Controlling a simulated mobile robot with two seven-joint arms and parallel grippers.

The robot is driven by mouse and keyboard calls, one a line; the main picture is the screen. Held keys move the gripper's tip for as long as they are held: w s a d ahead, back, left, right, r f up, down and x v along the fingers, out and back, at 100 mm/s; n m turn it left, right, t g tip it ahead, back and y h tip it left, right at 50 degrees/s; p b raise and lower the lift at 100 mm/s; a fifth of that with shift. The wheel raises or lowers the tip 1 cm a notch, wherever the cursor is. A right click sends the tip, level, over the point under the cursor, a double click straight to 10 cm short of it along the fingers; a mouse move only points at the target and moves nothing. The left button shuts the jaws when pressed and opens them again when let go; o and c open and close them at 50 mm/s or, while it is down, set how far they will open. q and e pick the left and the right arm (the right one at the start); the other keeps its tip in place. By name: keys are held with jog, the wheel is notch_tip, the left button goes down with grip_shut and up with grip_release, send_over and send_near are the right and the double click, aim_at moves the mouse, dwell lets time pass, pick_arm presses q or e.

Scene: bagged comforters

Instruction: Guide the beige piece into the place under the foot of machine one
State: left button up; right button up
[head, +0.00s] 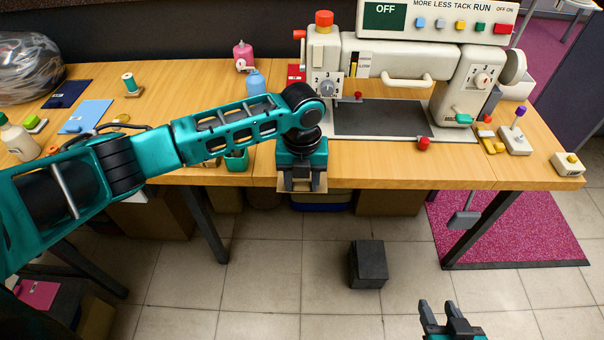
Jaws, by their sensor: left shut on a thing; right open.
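My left gripper (302,184) points down at the front edge of the table, shut on the beige piece (283,183). Only the edges of the piece show around the fingers; the rest is hidden. The white sewing machine (340,50), which I take to be machine one, stands to the right and behind, its screen reading OFF. Its dark bed (390,120) lies right of the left gripper, apart from it. The foot is too small or hidden to make out clearly. My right gripper (450,318) is open and empty, low over the floor.
A red knob (424,144) sits at the bed's front edge. A pink bottle (243,55) and a blue bottle (256,83) stand behind my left arm. Small coloured items stand at the table's right. A dark box (369,264) is on the floor.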

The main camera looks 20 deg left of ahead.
pick_arm(q)
jog(key=shift+f, duration=0.4)
jog(key=shift+w, duration=0.2)
jog(key=shift+w+a+f+b, duration=0.1)
jog(key=shift+w+a+b, duration=0.2)
jog(key=shift+w+b, duration=0.55)
jog(key=shift+w+a+f+b, duration=0.1)
jog(key=shift+w+a+b, duration=0.15)
jog(key=shift+w+b, duration=0.6)
jog(key=shift+w+a+r, duration=0.1)
jog(key=shift+w, duration=0.45)
